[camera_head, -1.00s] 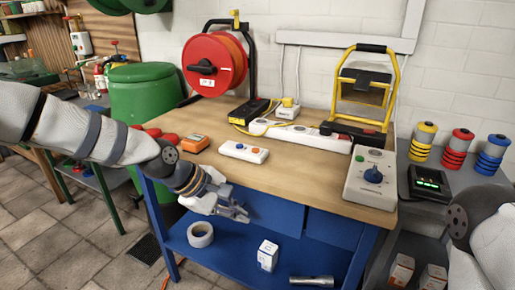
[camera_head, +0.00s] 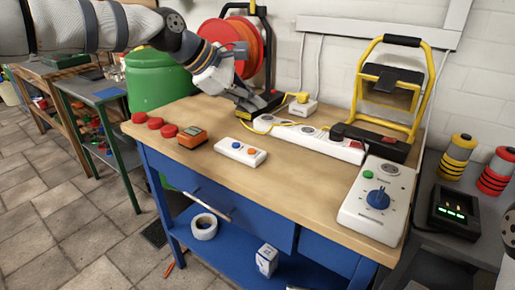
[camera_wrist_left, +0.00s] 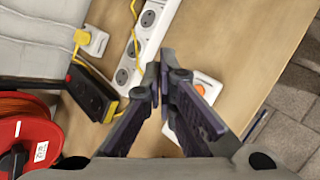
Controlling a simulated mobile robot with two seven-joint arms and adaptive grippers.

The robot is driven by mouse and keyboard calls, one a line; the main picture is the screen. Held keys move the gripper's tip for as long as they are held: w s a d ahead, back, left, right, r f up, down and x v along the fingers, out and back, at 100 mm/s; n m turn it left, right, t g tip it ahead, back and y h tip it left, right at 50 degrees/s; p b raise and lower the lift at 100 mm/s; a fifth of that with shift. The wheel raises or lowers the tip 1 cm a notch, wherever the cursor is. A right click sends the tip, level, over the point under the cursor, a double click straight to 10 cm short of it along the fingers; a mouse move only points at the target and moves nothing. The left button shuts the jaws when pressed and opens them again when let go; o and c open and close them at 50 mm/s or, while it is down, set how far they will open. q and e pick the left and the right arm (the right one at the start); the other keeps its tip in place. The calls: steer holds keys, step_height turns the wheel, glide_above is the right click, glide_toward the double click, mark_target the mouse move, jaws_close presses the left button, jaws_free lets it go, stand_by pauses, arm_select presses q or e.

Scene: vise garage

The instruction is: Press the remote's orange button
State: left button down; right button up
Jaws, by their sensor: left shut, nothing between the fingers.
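The remote (camera_head: 241,151) is a small white box lying on the wooden workbench top, with a blue button and an orange button (camera_head: 252,152) on its upper face. My left gripper (camera_head: 246,106) is above the bench, behind and apart from the remote. In the left wrist view the gripper's fingertips (camera_wrist_left: 160,66) are together with nothing between them. Beyond them, part of the remote (camera_wrist_left: 206,84) shows with its orange button (camera_wrist_left: 198,89); the fingers hide the rest. My right gripper is out of view.
A white power strip (camera_head: 300,138) and yellow work light (camera_head: 391,97) stand behind the remote. A control box with a blue knob (camera_head: 374,205) is at right, and an orange device (camera_head: 192,138) at left. The bench top (camera_head: 290,190) in front is clear.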

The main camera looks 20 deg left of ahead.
mark_target(253, 152)
arm_select(q)
steer(key=shift+s, duration=0.1)
